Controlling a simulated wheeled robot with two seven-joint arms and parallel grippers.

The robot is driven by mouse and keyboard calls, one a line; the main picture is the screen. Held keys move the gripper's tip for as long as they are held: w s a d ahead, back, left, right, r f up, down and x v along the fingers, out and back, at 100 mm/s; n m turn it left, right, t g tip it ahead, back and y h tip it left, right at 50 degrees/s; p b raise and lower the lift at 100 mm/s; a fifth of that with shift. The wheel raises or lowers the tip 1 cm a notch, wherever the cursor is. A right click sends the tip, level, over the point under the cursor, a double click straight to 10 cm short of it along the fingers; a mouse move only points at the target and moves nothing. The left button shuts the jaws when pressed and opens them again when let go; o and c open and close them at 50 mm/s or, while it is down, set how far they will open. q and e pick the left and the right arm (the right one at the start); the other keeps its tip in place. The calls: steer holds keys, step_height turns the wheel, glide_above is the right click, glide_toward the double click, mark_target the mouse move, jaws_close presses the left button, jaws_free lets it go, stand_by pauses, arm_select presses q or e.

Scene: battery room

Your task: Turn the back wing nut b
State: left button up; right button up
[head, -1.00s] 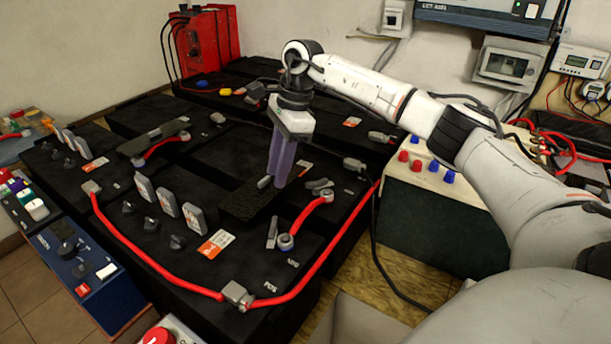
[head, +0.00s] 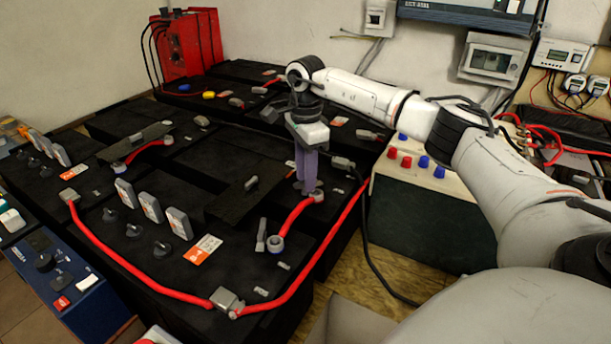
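My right gripper (head: 306,191) points down at the far end of the short red cable (head: 296,217), its purple fingers close together. Its tips are at the grey fitting by the cable's far ring end (head: 318,196). The fingers hide most of that spot, so I cannot tell whether they touch or grip a wing nut there. Another grey wing nut (head: 251,183) stands on the flat black plate (head: 230,205), left of the gripper. Grey hardware (head: 261,235) stands near the cable's front ring end (head: 276,243). My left gripper is out of view.
Black batteries fill the bench. A row of grey upright tabs (head: 152,206) stands at centre left. A long red cable (head: 140,270) runs along the front. A pale-topped box (head: 410,178) with red and blue knobs is right of the gripper. A red unit (head: 180,50) stands at the back left.

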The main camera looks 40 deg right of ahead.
steer(key=shift+f, duration=0.1)
jaws_close()
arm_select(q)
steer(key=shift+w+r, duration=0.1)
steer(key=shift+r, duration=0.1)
